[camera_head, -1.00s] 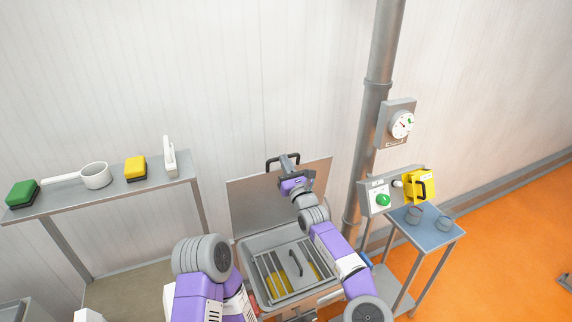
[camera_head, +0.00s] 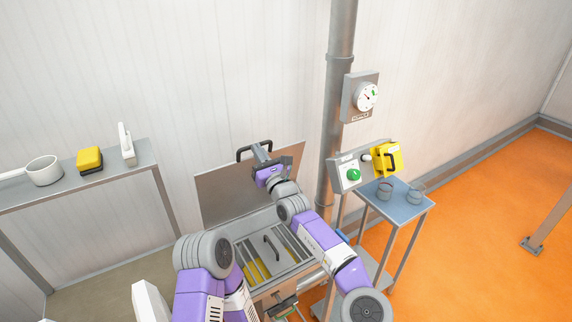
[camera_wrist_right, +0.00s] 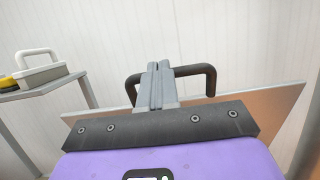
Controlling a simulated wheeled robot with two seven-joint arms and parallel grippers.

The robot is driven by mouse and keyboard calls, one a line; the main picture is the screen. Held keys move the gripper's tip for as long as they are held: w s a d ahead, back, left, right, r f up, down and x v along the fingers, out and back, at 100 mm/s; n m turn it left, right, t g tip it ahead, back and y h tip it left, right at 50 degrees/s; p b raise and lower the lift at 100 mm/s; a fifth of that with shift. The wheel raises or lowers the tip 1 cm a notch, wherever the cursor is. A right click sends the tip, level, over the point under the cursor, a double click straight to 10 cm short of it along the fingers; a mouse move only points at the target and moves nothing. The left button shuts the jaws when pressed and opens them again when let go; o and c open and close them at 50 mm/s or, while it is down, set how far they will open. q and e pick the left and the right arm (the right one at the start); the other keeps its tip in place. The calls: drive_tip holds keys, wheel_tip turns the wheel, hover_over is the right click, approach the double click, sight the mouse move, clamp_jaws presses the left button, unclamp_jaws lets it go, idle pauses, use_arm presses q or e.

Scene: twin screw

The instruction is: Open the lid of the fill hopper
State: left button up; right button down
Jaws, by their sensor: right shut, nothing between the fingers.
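The lid (camera_head: 222,192) of the fill hopper is a flat grey panel standing up at the back of the hopper, tilted well open. Its dark bar handle (camera_head: 240,154) is at the top edge. It also shows in the right wrist view (camera_wrist_right: 211,82). My right gripper (camera_head: 258,149) is shut and empty, with its fingertips at the handle; the wrist view (camera_wrist_right: 158,66) shows them in front of the bar. I cannot tell whether they touch it. The hopper's opening shows a grate (camera_head: 283,252) with yellow below. My left arm shows, but its gripper is not in view.
A shelf (camera_head: 85,185) with a white pot (camera_head: 44,170), a yellow block (camera_head: 89,160) and a white-handled tool (camera_head: 126,145) stands left. A vertical pipe (camera_head: 337,110), a control box (camera_head: 349,174) and a blue-topped cart (camera_head: 402,207) are to the right.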

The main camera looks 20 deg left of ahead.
drive_tip(key=s+d+r+b, duration=0.4)
drive_tip(key=s+d+b, duration=0.1)
drive_tip(key=d, duration=0.1)
drive_tip(key=shift+s+d+r+b, duration=0.2)
drive_tip(key=shift+s+b, duration=0.1)
idle(0.3)
